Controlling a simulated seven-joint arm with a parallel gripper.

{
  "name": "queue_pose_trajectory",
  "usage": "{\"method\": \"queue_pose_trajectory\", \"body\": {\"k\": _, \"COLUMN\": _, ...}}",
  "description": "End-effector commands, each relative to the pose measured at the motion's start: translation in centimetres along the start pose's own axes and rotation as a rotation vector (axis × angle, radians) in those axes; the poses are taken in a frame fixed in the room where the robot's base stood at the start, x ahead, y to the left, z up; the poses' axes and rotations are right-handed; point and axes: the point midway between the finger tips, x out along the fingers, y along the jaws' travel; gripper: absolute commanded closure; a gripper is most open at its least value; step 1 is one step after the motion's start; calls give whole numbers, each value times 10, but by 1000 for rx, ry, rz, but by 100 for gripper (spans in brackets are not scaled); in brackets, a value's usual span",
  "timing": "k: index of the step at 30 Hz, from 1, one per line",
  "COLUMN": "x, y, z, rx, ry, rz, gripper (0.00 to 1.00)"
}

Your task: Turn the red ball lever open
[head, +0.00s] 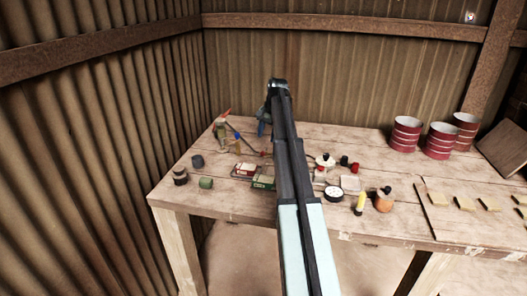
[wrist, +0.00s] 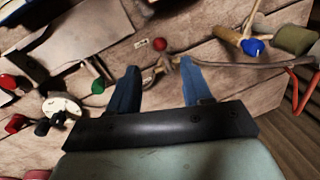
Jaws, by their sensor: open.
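A red ball (wrist: 160,44) shows in the wrist view, just beyond the gap between my fingertips; a small red spot (head: 263,153) on the table in the head view may be the same ball. A thin brown rod (wrist: 152,74) lies between and below the fingers. My gripper (wrist: 160,68) is open, its two blue fingers apart and holding nothing. In the head view its blue fingers (head: 262,127) show partly behind my arm, over the back of the table. Whether the fingers touch the rod, and how the lever is turned, I cannot tell.
The wrist view shows a green ball (wrist: 98,87) to the left, a blue ball (wrist: 254,47) to the right, and a grey bar (wrist: 250,65). Small cans, boxes and an orange jar (head: 383,201) crowd the wooden table (head: 320,226). Red striped drums (head: 406,134) stand at right.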

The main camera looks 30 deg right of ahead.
Motion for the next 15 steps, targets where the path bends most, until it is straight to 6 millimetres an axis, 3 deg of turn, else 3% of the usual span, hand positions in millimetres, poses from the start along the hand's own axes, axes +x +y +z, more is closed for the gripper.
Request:
{"method": "queue_pose_trajectory", "body": {"k": 6, "x": 40, "y": 0, "z": 0, "rx": 1, "ry": -1, "rz": 1, "gripper": 51}}
{"method": "queue_pose_trajectory", "body": {"k": 15, "x": 77, "y": 0, "z": 0, "rx": 0, "ry": 0, "rz": 1, "gripper": 51}}
